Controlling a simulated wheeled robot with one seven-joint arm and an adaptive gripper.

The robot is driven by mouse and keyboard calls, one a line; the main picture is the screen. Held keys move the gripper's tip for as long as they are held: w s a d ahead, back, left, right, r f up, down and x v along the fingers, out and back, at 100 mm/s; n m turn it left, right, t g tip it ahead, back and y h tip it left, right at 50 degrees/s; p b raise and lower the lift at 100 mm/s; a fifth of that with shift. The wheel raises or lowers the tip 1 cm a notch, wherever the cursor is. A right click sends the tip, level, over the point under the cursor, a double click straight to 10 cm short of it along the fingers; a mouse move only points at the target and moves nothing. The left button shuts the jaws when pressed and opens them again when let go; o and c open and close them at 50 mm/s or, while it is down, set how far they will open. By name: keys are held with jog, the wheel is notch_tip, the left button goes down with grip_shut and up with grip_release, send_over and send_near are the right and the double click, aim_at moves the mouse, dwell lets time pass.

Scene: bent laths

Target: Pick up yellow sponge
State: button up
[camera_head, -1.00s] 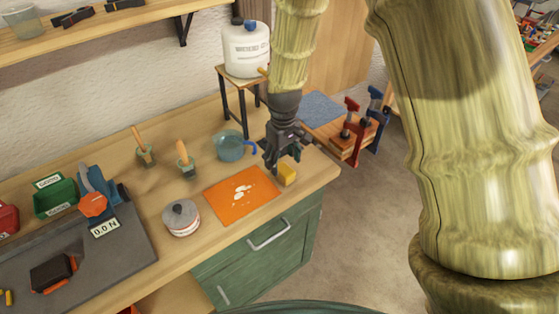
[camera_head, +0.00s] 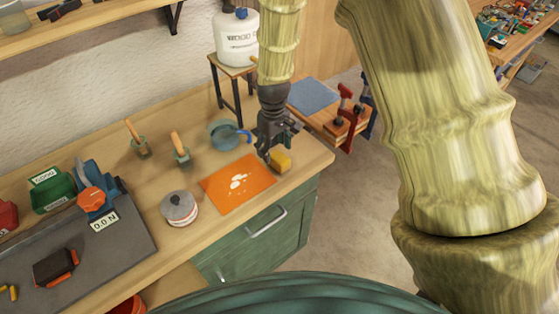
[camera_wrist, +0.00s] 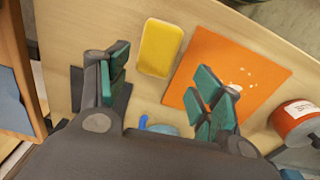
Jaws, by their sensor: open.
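The yellow sponge (camera_head: 281,161) lies on the wooden bench near its right front corner, beside the orange sheet (camera_head: 238,184). My gripper (camera_head: 272,152) is just above and to the left of the sponge in the head view. In the wrist view the gripper (camera_wrist: 165,88) is open with its green-padded fingers apart. The sponge (camera_wrist: 160,47) shows there beyond the fingertips, in the upper part of the gap between them. Nothing is between the fingers.
The orange sheet with white flakes borders the sponge. A lidded tin (camera_head: 180,208), a blue-handled jug (camera_head: 226,135) and two pots with wooden-handled tools stand nearby. A white container (camera_head: 236,40) on a small stand is behind my gripper. The bench edge (camera_head: 325,165) is close.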

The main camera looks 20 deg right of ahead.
aim_at(276, 154)
jog(key=shift+w+d+f+p, duration=0.15)
jog(key=shift+f+p, duration=0.2)
jog(key=shift+f, duration=0.25)
jog(key=shift+w+d+f+p, duration=0.1)
jog(key=shift+f+p, duration=0.25)
jog(key=shift+f, duration=0.2)
jog(key=shift+f+p, duration=0.5)
jog(key=shift+f, duration=0.9)
jog(key=shift+s, duration=0.1)
jog(key=shift+c, duration=0.2)
jog(key=c, duration=0.9)
